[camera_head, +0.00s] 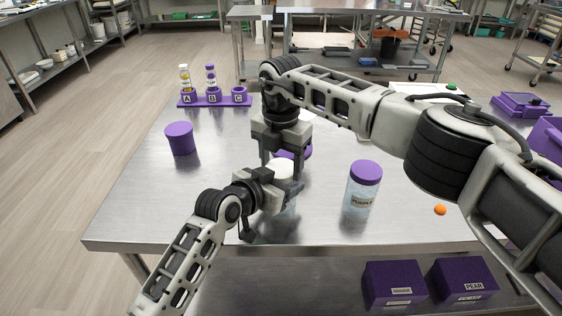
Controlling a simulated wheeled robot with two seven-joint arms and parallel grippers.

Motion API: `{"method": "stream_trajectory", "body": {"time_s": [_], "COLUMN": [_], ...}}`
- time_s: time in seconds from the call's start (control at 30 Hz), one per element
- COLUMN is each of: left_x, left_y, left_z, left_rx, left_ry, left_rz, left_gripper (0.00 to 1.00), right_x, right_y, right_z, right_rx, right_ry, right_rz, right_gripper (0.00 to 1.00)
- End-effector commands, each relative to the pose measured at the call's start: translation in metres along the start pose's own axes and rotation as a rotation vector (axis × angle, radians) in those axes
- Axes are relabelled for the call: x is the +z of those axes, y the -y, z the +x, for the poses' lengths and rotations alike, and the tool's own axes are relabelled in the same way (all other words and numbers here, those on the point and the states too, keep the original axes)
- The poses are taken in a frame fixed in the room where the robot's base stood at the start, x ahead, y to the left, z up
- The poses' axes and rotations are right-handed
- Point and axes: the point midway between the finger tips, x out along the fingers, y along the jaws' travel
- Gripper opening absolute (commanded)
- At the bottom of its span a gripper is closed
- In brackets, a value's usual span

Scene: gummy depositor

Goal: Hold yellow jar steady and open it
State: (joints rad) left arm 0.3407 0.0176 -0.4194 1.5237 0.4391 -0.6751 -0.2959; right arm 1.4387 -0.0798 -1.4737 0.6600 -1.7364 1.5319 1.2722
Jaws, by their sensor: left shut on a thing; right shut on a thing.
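A pale, see-through jar (290,207) stands near the middle of the table, mostly hidden by my grippers. No yellow colour or label shows on it. My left gripper (277,198) is shut on its body from the left. My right gripper (284,158) points down above the jar and is shut on a purple piece (304,153), seemingly the lid. A whitish round surface shows just below this piece; I cannot tell whether the lid is apart from the jar. The fingertips are largely hidden.
A jar labelled PURPLE (362,188) with a purple lid stands to the right. A purple cup (180,139) is at left, and a purple rack (214,100) marked A, B, C holds two bottles behind. An orange ball (440,210) lies at right. The front-left table is clear.

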Motion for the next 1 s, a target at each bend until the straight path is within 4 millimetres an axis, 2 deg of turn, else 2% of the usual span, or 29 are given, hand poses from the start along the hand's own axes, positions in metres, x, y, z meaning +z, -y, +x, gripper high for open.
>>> {"method": "stream_trajectory", "body": {"time_s": [0.1,0.3,0.4,0.67,0.7,0.77,1.0], "left_x": [0.0006,0.0007,0.0008,0.0008,0.0009,0.0009,0.0005], "left_y": [0.0005,0.0007,0.0007,0.0009,0.0009,0.0009,-0.0011], "left_z": [0.0001,0.0001,0.0001,0.0000,0.0000,0.0000,0.0004], "left_rx": [-0.001,-0.001,-0.001,-0.002,-0.002,-0.002,0.002], "left_ry": [0.001,0.002,0.002,0.002,0.002,0.002,0.002], "left_rz": [-0.001,-0.001,-0.001,0.000,-0.001,0.000,0.001], "left_gripper": [0.01,0.01,0.01,0.01,0.01,0.01,0.01], "right_x": [0.0001,0.0000,-0.0001,-0.0001,-0.0001,-0.0002,-0.0019], "right_y": [0.0001,0.0001,0.0001,0.0001,0.0001,0.0000,-0.0011], "right_z": [-0.0009,-0.0010,-0.0010,-0.0010,-0.0010,-0.0009,-0.0001], "right_rx": [-0.001,-0.001,-0.001,-0.001,-0.001,0.000,0.002], "right_ry": [0.000,-0.001,-0.001,-0.001,-0.001,-0.001,-0.003], "right_rz": [-0.265,-0.583,-0.638,-0.643,-0.643,-0.643,-0.645], "right_gripper": [0.34,0.34,0.34,0.34,0.70,0.83,0.83]}}
